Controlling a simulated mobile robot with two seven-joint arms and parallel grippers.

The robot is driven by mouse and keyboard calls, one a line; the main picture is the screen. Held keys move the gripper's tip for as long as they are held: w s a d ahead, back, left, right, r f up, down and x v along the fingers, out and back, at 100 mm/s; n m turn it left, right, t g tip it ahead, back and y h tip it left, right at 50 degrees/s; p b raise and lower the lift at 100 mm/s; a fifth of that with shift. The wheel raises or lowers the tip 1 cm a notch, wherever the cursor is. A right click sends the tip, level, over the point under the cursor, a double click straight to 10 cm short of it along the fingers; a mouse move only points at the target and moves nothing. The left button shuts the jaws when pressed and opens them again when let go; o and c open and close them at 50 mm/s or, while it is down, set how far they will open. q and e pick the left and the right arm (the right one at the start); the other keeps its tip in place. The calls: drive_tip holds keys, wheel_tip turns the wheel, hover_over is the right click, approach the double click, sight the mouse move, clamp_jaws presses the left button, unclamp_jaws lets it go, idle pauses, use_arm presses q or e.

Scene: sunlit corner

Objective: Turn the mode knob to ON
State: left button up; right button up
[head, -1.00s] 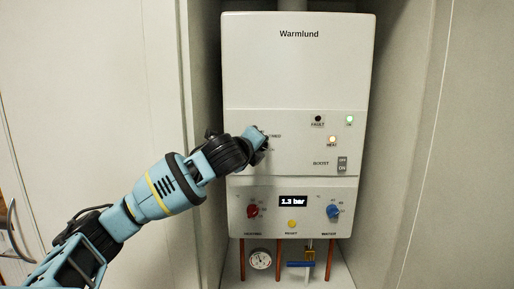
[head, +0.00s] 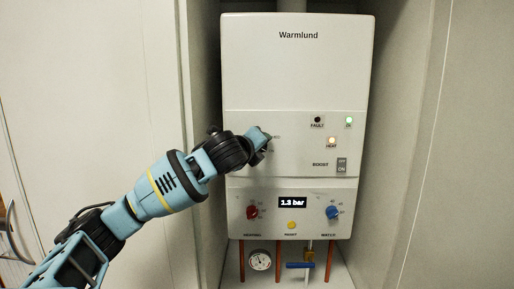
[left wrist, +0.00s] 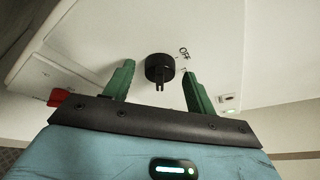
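The mode knob (left wrist: 158,66) is round and black, on the white boiler front. A ridge on it points down in the left wrist view. My left gripper (left wrist: 158,70) is open, with one green finger on each side of the knob and a visible gap to each. In the head view my left gripper (head: 264,145) is at the boiler's (head: 295,66) middle panel and hides the knob. My right gripper is not in view.
The panel also holds a BOOST switch (head: 342,165), lit green and orange lamps, a red knob (head: 252,212), a blue knob (head: 333,213) and a yellow button (head: 292,225). Cupboard walls stand close on both sides. A gauge (head: 260,260) and pipes are below.

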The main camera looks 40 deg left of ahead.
use_arm(q)
drive_tip(key=shift+s, duration=0.15)
drive_tip(key=v, duration=0.7)
drive_tip(key=shift+s+d, duration=0.2)
drive_tip(key=shift+s, duration=0.05)
idle(0.5)
